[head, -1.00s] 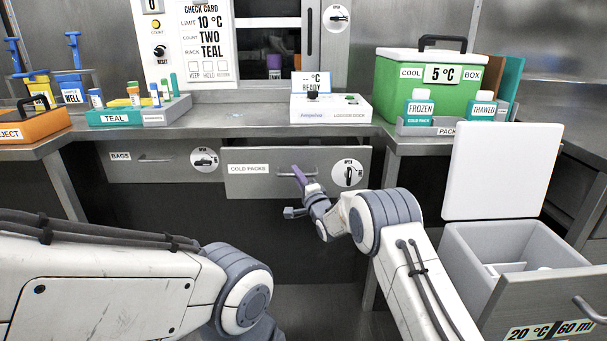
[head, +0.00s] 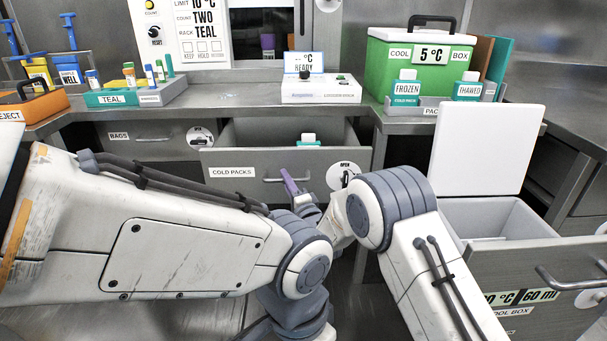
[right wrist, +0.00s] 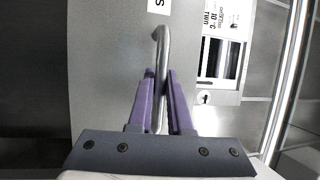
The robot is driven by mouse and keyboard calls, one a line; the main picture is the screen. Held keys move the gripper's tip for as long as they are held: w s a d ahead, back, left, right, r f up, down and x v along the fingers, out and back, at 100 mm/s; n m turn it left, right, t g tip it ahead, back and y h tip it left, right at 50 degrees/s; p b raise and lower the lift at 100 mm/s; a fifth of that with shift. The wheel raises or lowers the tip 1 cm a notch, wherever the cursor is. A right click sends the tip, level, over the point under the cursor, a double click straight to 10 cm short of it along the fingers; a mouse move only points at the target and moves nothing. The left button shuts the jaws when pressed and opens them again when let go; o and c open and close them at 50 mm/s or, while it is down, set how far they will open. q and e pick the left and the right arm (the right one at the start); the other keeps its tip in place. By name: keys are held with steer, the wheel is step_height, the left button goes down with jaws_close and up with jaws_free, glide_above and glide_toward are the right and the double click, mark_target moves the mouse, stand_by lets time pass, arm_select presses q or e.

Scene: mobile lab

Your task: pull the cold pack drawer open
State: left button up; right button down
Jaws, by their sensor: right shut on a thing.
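The cold packs drawer (head: 232,172) stands pulled out from under the bench in the head view, its inside showing. A white and teal bottle-shaped pack (head: 308,139) shows inside it. My right gripper (head: 290,183) is at the drawer's bar handle (head: 272,180). In the right wrist view the purple fingers (right wrist: 159,100) are shut around the metal handle (right wrist: 161,60), one on each side. My left arm crosses the lower left of the head view, and its gripper cannot be seen.
The bags drawer (head: 150,138) at left is shut. An open white bin drawer (head: 490,220) with a raised lid stands at right. The green cool box (head: 420,68), frozen pack (head: 405,90) and teal rack (head: 110,98) stand on the bench.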

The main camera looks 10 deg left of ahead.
arm_select(q)
steer(key=shift+d, duration=0.35)
arm_select(e)
steer(key=shift+s+f, duration=0.1)
steer(key=shift+s, duration=0.4)
steer(key=c, duration=0.8)
jaws_free()
steer(key=shift+c, duration=0.2)
steer(key=shift+d, duration=0.1)
arm_select(q)
step_height(320, 180, up, 2)
steer(key=shift+r+p, duration=0.1)
steer(key=shift+p, duration=0.95)
arm_select(e)
steer(key=v, duration=1)
steer(key=shift+s, duration=0.15)
